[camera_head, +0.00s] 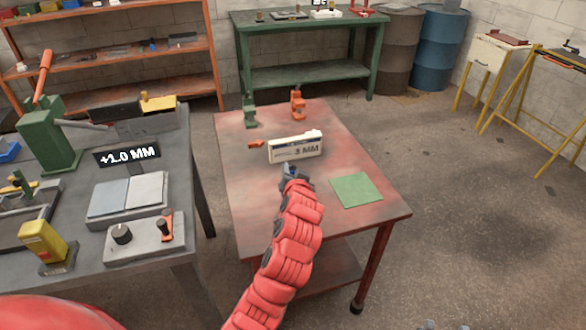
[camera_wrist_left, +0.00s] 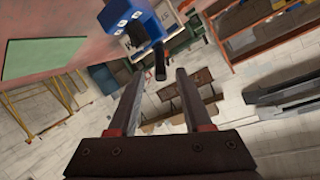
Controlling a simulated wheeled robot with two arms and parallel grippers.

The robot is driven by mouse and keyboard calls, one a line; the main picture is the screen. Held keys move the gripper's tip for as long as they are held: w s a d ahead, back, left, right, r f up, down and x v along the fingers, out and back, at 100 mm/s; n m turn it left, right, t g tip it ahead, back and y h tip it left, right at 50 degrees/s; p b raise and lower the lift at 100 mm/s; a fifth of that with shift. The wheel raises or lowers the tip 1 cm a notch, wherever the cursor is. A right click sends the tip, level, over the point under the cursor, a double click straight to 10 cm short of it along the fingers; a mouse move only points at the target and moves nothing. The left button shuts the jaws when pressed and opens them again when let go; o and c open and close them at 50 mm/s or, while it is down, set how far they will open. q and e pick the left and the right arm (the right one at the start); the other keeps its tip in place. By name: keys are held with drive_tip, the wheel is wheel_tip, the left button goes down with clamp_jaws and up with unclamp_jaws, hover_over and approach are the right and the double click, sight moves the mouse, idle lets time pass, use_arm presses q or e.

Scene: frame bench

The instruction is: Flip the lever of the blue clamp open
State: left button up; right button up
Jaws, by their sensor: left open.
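The blue clamp (camera_head: 289,168) stands on the red table (camera_head: 240,185), mostly hidden behind my left gripper in the head view. In the left wrist view the blue clamp (camera_wrist_left: 130,20) is at the top, with its dark lever (camera_wrist_left: 160,63) pointing toward my gripper. My left gripper (camera_wrist_left: 160,76) is open, and the lever's end shows between its fingertips in that picture. I cannot tell whether they touch. In the head view my left gripper (camera_head: 296,180) is small and close beside the clamp.
A white "3 MM" block (camera_head: 295,147) stands behind the clamp. A green clamp (camera_head: 250,112), an orange clamp (camera_head: 297,105) and a small orange piece (camera_head: 256,144) are farther back. A green mat (camera_head: 357,190) lies at right. A grey bench (camera_head: 85,245) stands left.

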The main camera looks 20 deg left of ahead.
use_arm(q)
drive_tip(key=p+v, duration=0.1)
drive_tip(key=v, duration=1)
drive_tip(key=shift+s, duration=0.35)
drive_tip(key=shift+d, duration=0.15)
drive_tip(key=shift+r, duration=0.1)
